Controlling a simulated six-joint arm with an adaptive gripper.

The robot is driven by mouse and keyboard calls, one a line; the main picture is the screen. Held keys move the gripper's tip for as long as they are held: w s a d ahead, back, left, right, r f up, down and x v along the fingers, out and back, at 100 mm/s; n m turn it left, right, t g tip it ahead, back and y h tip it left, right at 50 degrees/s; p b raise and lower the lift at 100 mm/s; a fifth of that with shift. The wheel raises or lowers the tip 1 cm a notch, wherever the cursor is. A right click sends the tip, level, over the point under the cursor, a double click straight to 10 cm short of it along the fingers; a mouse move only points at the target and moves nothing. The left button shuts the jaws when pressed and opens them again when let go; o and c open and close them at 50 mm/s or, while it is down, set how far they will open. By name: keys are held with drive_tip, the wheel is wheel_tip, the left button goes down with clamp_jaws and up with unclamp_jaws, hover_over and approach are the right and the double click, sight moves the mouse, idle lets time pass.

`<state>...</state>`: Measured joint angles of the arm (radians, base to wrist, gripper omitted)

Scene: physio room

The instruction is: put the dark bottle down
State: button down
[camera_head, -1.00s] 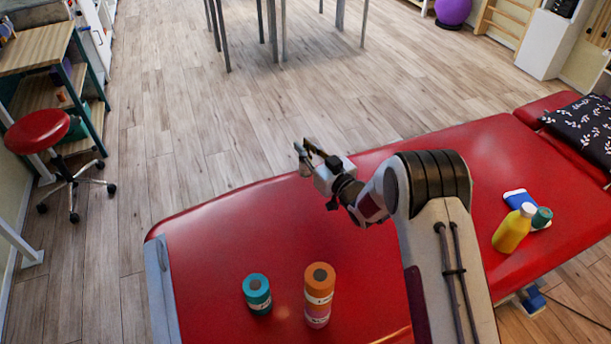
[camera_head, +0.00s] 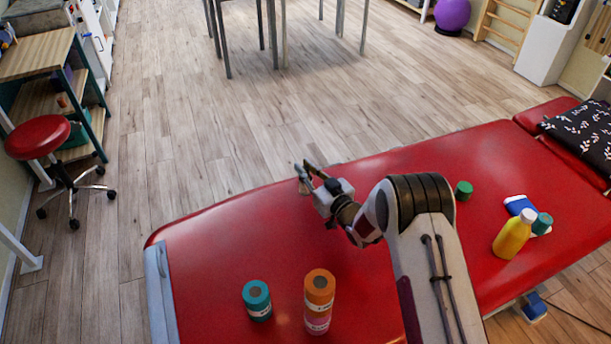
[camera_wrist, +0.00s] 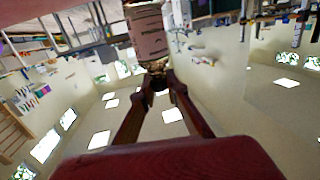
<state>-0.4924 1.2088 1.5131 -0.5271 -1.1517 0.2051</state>
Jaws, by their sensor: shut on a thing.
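In the wrist view, my gripper (camera_wrist: 160,84) is shut on the narrow neck of the dark bottle (camera_wrist: 148,32). The bottle has a pale pinkish label with dark print, and its far end is cut off by the top edge. The wrist picture is upside down, with the room's ceiling lights low in it, so the bottle appears to hang below the fingers. In the head view, my gripper (camera_head: 305,178) is over the far edge of the red couch (camera_head: 240,235). I cannot make out the bottle there, nor whether it touches anything.
A teal roll (camera_head: 257,300) and an orange roll (camera_head: 319,288) on a pink one stand near the couch's front. A green cylinder (camera_head: 464,190), a yellow bottle (camera_head: 513,235) and a blue-and-white item (camera_head: 518,205) are at the right. The couch's left part is clear.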

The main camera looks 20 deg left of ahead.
drive_tip(key=shift+f, duration=1.45)
drive_tip(key=shift+f, duration=0.1)
drive_tip(key=c, duration=2)
unclamp_jaws()
drive_tip(key=shift+v, duration=6)
